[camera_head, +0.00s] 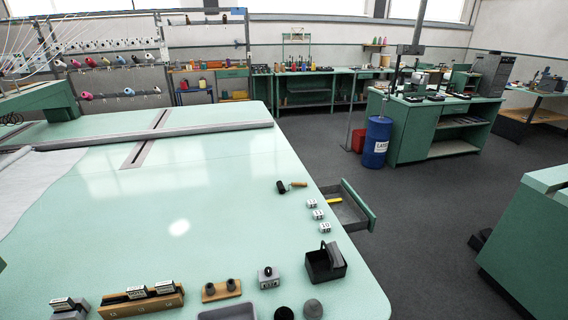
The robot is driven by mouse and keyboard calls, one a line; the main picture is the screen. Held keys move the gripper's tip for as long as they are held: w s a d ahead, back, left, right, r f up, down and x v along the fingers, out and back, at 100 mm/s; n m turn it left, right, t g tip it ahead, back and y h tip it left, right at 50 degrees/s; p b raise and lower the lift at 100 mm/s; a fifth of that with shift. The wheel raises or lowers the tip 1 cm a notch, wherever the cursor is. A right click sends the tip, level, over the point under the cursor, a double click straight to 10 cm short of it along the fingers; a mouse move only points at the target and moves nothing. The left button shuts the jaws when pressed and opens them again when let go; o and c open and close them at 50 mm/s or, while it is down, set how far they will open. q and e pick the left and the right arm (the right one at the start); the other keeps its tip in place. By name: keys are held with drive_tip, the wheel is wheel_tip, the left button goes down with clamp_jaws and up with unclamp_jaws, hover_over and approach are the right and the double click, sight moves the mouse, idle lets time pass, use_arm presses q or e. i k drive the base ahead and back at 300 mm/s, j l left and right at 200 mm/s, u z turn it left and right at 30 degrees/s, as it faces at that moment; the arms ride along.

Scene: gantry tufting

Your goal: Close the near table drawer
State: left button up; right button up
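The near table (190,210) is large, with a pale green top. Its drawer (350,207) sticks out open from the right edge, with a green front panel (360,203) and a grey inside. A yellow item (334,200) lies inside the drawer. Part of the drawer is hidden under the table's edge. Neither of my grippers is in view.
Near the drawer, the tabletop holds a roller (290,187), small white numbered blocks (318,214) and a black caddy (325,265). A green cabinet (528,240) stands at the right. Dark floor (430,230) lies open between it and the drawer. A blue drum (377,142) stands farther back.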

sight(353, 214)
drive_tip(key=i+l+u, duration=0.15)
drive_tip(key=l, duration=0.8)
drive_tip(key=l+u, duration=0.2)
drive_tip(key=l, duration=0.7)
drive_tip(key=l+u, duration=0.15)
drive_tip(key=l, duration=0.85)
drive_tip(key=l+u, duration=0.2)
drive_tip(key=l, duration=0.75)
drive_tip(key=l+u, duration=0.15)
drive_tip(key=l, duration=0.8)
drive_tip(key=k, duration=0.05)
